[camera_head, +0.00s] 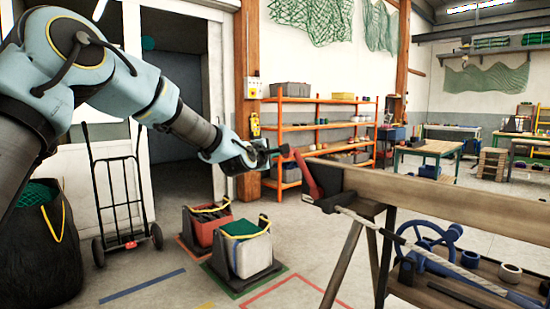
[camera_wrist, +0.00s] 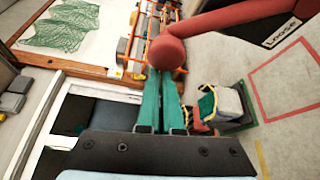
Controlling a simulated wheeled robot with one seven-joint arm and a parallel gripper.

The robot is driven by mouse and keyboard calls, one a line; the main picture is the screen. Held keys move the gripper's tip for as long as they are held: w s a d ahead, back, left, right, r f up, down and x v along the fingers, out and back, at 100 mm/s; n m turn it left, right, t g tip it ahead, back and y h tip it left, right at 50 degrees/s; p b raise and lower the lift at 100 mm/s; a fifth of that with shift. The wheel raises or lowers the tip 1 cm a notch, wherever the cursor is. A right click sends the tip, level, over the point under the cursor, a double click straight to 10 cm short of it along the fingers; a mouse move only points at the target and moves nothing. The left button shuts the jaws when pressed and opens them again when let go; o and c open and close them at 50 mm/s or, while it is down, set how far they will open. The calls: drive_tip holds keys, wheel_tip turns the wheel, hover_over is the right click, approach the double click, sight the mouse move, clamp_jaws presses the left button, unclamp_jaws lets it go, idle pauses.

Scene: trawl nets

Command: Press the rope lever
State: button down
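The rope lever (camera_head: 308,178) is a red bar with a round knob, mounted at the near-left end of a wooden beam. It tilts up and to the left. In the wrist view its knob (camera_wrist: 166,53) is large and covers the tips of my gripper's teal fingers (camera_wrist: 164,100). The fingers lie side by side with only a thin gap and nothing seen between them. In the head view my gripper (camera_head: 274,152) is at the knob's height, right beside it. I cannot tell whether they touch. A black plate reading "Loose" (camera_wrist: 283,30) is beside the lever.
The wooden beam (camera_head: 430,197) stands on trestle legs, with a rope and a blue handwheel (camera_head: 440,246) below it. Two crates, one red (camera_head: 207,226) and one white (camera_head: 250,255), stand on the floor. A hand truck (camera_head: 120,205) and orange shelves (camera_head: 320,127) are behind.

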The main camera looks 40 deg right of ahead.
drive_tip(key=s+a+r+m+g+h+b, duration=0.1)
drive_tip(key=s+m+g+h+b, duration=0.2)
drive_tip(key=s+m+b, duration=1.4)
drive_tip(key=shift+s+r+m+h+b, duration=0.25)
drive_tip(key=shift+s+h+b, duration=1.65)
drive_tip(key=shift+b, duration=3.9)
drive_tip(key=shift+w+f, duration=0.1)
